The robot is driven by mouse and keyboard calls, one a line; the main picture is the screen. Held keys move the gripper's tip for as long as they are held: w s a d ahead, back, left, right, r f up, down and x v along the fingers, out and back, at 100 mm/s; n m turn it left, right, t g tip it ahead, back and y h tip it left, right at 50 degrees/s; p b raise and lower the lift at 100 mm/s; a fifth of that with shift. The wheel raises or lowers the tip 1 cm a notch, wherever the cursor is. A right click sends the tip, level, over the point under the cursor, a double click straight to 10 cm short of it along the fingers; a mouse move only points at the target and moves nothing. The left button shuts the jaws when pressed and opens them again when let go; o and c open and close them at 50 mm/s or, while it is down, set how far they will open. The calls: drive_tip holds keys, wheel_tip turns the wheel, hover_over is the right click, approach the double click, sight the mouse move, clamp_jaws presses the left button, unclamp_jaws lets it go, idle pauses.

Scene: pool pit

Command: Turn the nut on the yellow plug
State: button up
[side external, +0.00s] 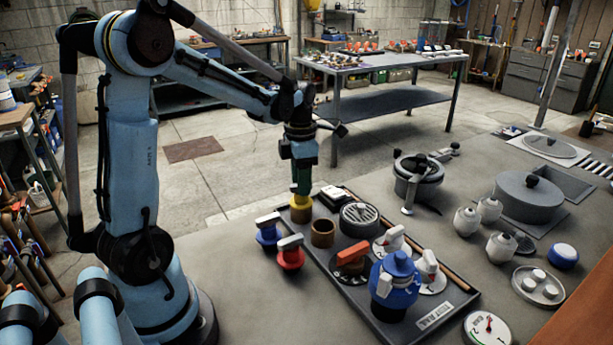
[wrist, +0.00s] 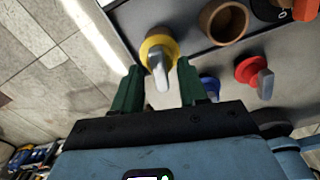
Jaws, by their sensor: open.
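The yellow plug (wrist: 157,45) has a round yellow collar and a grey bar-shaped nut (wrist: 158,68) on it. In the wrist view the nut lies between the two green fingers of my gripper (wrist: 159,66), with gaps on both sides. My gripper is open and holds nothing. In the side view my gripper (side external: 302,172) points down over the yellow plug (side external: 303,188) at the tray's far left corner. The plug stands above a brown base (side external: 300,213). The fingers partly hide the plug and nut there.
A blue plug (side external: 267,235) and a red plug (side external: 290,257) stand near the dark tray (side external: 405,330). A brown cup (side external: 322,233) is close to the yellow plug. A round grille (side external: 359,218) and an orange-handled valve (side external: 352,257) are further right.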

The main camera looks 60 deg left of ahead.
clamp_jaws()
idle(0.5)
